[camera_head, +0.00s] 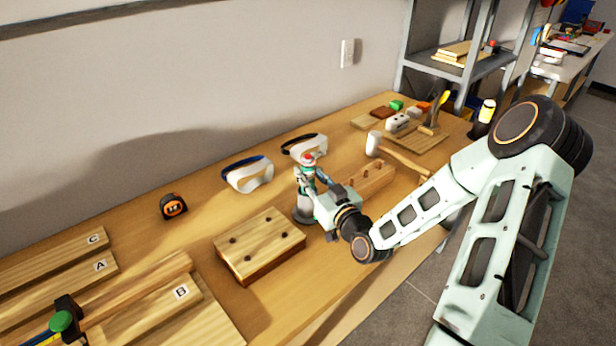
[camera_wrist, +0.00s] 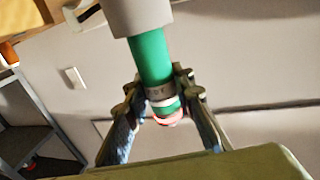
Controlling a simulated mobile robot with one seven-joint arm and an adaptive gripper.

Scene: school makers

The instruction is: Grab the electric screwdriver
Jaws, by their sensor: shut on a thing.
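The electric screwdriver (camera_head: 307,160), as I take it, is a slim upright tool with a red top. It stands near the middle of the workbench, above a grey round base (camera_head: 302,213). In the wrist view it shows as a green shaft (camera_wrist: 151,55) with pale and red bands at its end and a wide grey part (camera_wrist: 139,16) at the other. My gripper (camera_head: 313,181) is shut on it near the banded end, one finger on each side. The fingers hide part of it, and I cannot tell whether it still rests in the base.
A drilled wooden block (camera_head: 259,243) lies front left of the gripper, a pegged block (camera_head: 369,181) to the right. Safety goggles (camera_head: 248,174) and a tape measure (camera_head: 173,206) lie behind and left. A mallet (camera_head: 374,143) lies back right. Lettered boards (camera_head: 60,275) fill the left end.

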